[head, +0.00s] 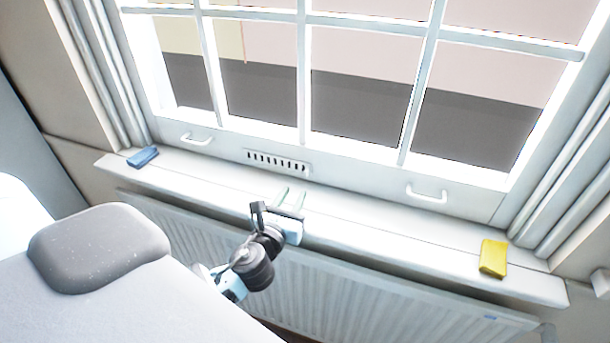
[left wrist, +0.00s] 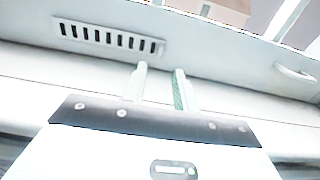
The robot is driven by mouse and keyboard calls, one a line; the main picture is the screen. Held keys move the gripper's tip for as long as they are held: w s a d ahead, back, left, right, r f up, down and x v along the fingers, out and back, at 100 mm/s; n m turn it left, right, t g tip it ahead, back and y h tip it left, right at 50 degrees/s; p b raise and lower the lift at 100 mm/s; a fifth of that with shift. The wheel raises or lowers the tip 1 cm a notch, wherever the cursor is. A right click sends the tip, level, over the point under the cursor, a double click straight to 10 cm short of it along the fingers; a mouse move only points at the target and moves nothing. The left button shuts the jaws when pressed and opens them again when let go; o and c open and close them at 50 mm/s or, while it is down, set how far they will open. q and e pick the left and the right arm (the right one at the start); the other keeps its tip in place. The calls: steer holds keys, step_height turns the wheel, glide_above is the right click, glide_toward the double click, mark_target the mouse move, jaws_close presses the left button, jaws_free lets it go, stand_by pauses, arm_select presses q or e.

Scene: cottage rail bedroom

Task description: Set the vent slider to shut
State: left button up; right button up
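The vent (head: 277,162) is a pale slotted plate with a row of dark slots, set in the bottom rail of the window frame. It also shows at the upper left of the left wrist view (left wrist: 108,38). I cannot make out a separate slider knob. My left gripper (head: 291,197) is over the sill, just below and a little right of the vent, apart from it. Its two pale green fingers stand apart with nothing between them, as the left wrist view (left wrist: 160,88) shows. My right gripper is in neither view.
The white sill (head: 375,223) runs under the window, with a radiator (head: 390,295) below. A blue block (head: 143,156) lies at its left end, a yellow block (head: 494,258) at its right. Two white handles (head: 196,139) (head: 427,195) flank the vent. A grey cushion (head: 98,247) is at lower left.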

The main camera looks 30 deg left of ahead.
mark_target(305, 174)
arm_select(q)
steer(key=shift+x, duration=3.8)
steer(key=shift+d, duration=0.1)
jaws_close()
